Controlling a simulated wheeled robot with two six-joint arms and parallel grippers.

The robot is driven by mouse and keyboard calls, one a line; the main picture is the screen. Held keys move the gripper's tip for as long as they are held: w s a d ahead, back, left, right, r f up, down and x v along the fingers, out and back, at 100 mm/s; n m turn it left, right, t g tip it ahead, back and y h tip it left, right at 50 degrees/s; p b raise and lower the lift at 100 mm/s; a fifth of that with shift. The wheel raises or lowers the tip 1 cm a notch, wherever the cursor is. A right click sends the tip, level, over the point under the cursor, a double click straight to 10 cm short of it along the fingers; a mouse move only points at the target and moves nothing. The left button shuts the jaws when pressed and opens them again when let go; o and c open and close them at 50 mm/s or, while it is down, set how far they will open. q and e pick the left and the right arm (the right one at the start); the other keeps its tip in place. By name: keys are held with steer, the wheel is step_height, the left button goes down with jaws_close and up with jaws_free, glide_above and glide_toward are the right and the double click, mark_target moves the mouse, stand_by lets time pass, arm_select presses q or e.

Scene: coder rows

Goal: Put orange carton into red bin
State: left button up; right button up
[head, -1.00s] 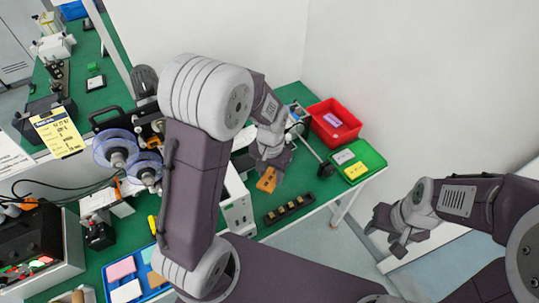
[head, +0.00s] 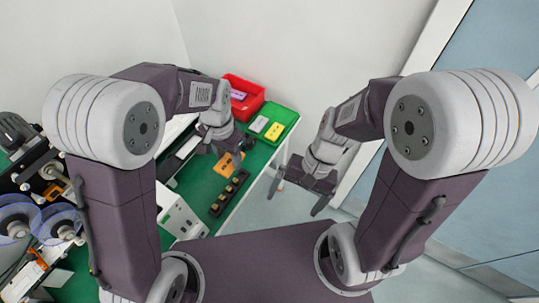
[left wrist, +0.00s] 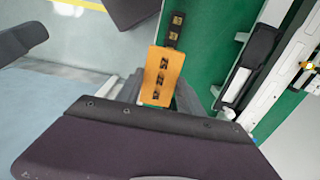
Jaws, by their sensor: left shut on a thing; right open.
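The orange carton (head: 229,164) is in my left gripper (head: 226,149), which is shut on it above the green table. In the left wrist view the carton (left wrist: 163,72) shows its orange face with dark markings, between the fingers. The red bin (head: 257,99) stands at the back of the table, beyond the gripper, with a purple item lying inside. Part of the bin is hidden behind my left gripper and wrist. My right gripper (head: 299,194) is open and empty, off the table's right side.
A black strip with several square pieces (head: 230,193) lies near the table's front edge. White equipment (head: 180,212) stands left of it. Walls close off the back.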

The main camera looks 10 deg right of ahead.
arm_select(q)
steer(key=shift+a, duration=0.1)
arm_select(e)
steer(key=w+a+r+m+y, duration=0.2)
steer(key=a+r+m+y, duration=0.2)
steer(key=a+m+y, duration=0.25)
arm_select(q)
steer(key=shift+w, duration=0.1)
steer(key=shift+d, duration=0.2)
arm_select(e)
steer(key=w+d+m+t+y, duration=0.35)
steer(key=w+m+t, duration=0.25)
steer(key=w+m, duration=0.35)
arm_select(q)
steer(key=shift+a, duration=0.15)
arm_select(e)
steer(key=shift+m+h, duration=0.3)
steer(key=shift+h, duration=0.1)
steer(key=x, duration=1.2)
steer(key=shift+f, duration=0.25)
